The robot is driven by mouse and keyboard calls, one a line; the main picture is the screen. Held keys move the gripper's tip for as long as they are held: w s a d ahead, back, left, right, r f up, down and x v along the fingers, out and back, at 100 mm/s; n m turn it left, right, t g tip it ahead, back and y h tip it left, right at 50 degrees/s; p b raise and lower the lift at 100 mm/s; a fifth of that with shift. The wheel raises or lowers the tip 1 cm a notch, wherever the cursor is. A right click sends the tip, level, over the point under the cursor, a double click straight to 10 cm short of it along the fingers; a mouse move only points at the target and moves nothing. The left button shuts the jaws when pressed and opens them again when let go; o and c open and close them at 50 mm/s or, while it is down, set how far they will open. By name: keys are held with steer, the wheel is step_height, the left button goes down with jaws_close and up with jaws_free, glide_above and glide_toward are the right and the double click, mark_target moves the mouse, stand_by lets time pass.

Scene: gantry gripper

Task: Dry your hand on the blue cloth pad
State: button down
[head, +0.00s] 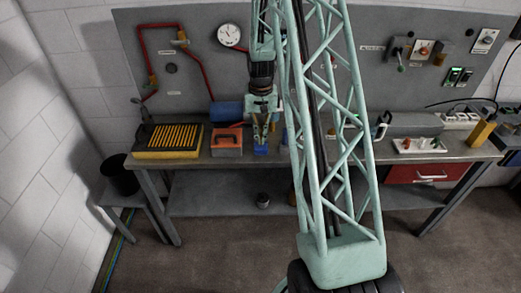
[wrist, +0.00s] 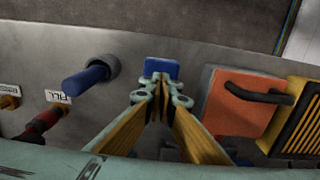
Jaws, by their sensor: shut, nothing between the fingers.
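The blue cloth pad (head: 261,151) shows as a small blue patch at the front of the workbench, just under my gripper (head: 262,138). In the wrist view a small blue block-like patch, which looks like the pad (wrist: 162,66), lies straight beyond the fingertips (wrist: 163,88). My gripper points down and its fingers are shut with nothing between them. The tips are at or just above the pad; I cannot tell whether they touch it. The fingers hide part of the pad.
An orange box with a dark handle (head: 227,141) stands close beside the gripper, left in the head view. Beyond it is a yellow-and-black ribbed tray (head: 168,140). A blue cylinder on a grey socket (wrist: 85,82) is on the other side. A grey panel rises behind.

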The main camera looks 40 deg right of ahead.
steer(key=shift+f+b, duration=0.8)
steer(key=shift+f, duration=0.25)
stand_by(2.0)
steer(key=shift+r, duration=0.15)
steer(key=shift+r+p, duration=1.3)
steer(key=shift+r, duration=2.1)
